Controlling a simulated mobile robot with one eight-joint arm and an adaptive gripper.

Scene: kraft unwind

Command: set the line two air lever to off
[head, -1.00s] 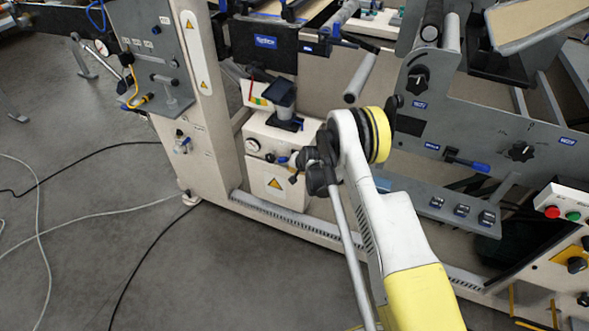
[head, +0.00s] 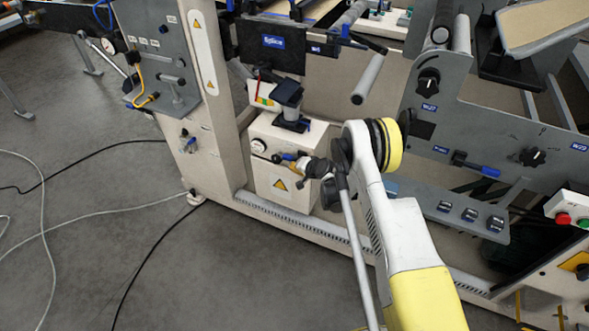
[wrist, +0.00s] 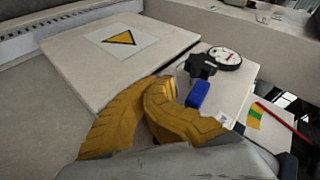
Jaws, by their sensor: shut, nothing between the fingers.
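A blue lever (wrist: 198,94) sits on the side of a cream box (head: 288,190), beside a black knob (wrist: 202,64) and a white round gauge (wrist: 225,58). The lever also shows in the head view (head: 277,158). My gripper (wrist: 160,90) has yellow fingers, shut and empty. They are close beside the lever in the wrist view, and I cannot tell whether they touch it. In the head view my gripper (head: 289,157) points left at the lever. A small white tag (wrist: 225,121) near the lever is unreadable.
A yellow warning triangle (wrist: 122,38) marks the box face. Another lever (head: 186,143) is on the left upright, and a blue-ended handle (head: 488,171) is on the right panel. Cables cross the open floor at the left.

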